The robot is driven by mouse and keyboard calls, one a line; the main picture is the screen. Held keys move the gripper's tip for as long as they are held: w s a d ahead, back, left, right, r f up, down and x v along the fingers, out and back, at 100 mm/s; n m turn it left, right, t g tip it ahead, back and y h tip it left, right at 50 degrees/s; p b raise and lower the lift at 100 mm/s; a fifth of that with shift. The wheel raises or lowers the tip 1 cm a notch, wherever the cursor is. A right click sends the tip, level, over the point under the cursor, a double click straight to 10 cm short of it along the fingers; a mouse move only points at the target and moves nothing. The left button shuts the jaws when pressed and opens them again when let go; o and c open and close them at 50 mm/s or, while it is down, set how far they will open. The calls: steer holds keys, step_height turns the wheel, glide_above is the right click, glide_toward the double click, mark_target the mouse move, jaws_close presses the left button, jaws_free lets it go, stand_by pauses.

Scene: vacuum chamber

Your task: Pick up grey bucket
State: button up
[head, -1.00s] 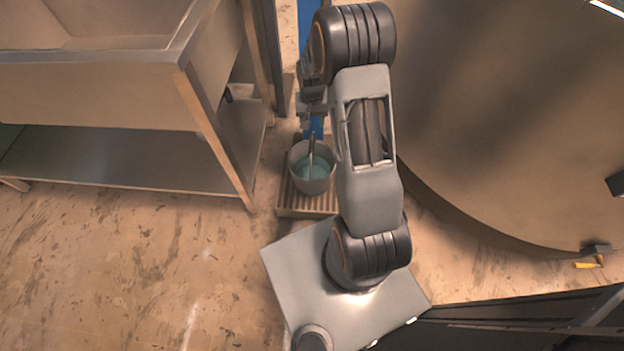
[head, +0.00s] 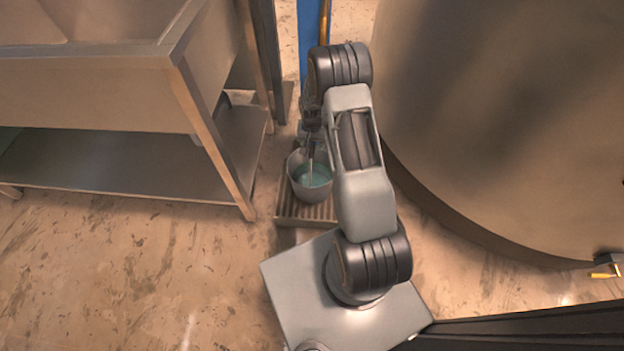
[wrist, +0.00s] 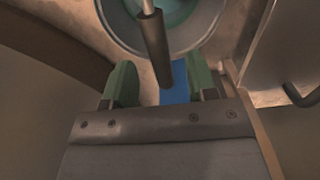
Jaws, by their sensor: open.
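The grey bucket (head: 312,192) stands on a slatted grate in the middle of the head view, with teal liquid inside. Part of its rim and inside shows at the top of the wrist view (wrist: 208,28). A thin rod with a dark handle (wrist: 155,45) rises from the bucket and reaches between my fingers. My gripper (wrist: 158,82) is open, its two green fingertips one on each side of the handle's end, with no clear contact. In the head view my gripper is at the bucket's far side, partly hidden by my wrist.
The slatted grate (head: 300,214) lies under the bucket. A metal sink table (head: 215,140) with a lower shelf stands close on the left. A large rounded tan vessel (head: 500,120) stands close on the right. A blue post (head: 309,40) is behind. The floor at front left is clear.

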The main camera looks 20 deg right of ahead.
steer(key=shift+f+b, duration=0.95)
steer(key=shift+f, duration=1.5)
steer(key=shift+f, duration=0.25)
jaws_close()
steer(key=shift+w+r, duration=0.2)
